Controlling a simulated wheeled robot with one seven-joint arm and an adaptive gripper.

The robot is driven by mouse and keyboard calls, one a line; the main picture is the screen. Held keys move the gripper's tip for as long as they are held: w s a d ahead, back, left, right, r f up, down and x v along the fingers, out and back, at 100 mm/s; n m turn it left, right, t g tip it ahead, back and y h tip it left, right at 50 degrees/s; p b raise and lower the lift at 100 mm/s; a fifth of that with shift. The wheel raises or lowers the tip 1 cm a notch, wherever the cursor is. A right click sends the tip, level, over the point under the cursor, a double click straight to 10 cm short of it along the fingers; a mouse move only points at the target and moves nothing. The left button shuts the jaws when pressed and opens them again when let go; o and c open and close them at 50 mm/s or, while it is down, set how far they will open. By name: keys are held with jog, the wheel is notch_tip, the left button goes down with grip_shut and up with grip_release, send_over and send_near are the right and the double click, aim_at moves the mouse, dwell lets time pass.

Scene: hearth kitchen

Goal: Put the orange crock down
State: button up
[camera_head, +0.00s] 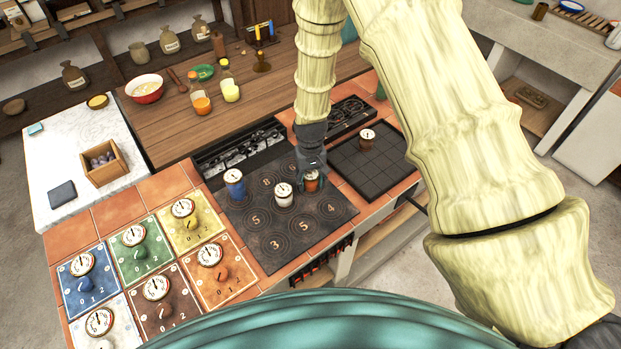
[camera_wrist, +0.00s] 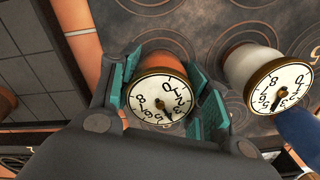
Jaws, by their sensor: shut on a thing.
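The orange crock (camera_head: 311,184) has a round dial on its top and is at the right side of the dark numbered hob plate (camera_head: 262,238). My gripper (camera_head: 312,168) is around it from above. In the wrist view the gripper's teal pads (camera_wrist: 165,95) press on both sides of the orange crock (camera_wrist: 168,62). The crock is upright over the plate; I cannot tell whether its base touches it. A white crock (camera_head: 284,197) stands just left of it, and also shows in the wrist view (camera_wrist: 246,62). A blue crock (camera_head: 234,186) stands farther left.
A brown crock (camera_head: 366,141) stands on the dark gridded tray (camera_head: 360,172) to the right. Coloured dial panels (camera_head: 140,250) lie front left. A wooden box (camera_head: 104,163) sits on the marble slab. The front part of the hob plate is clear.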

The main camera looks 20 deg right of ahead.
aim_at(311, 173)
jog(key=shift+f, duration=0.1)
jog(key=o, duration=1.2)
jog(key=shift+r+b, duration=2.15)
jog(key=shift+r, duration=4)
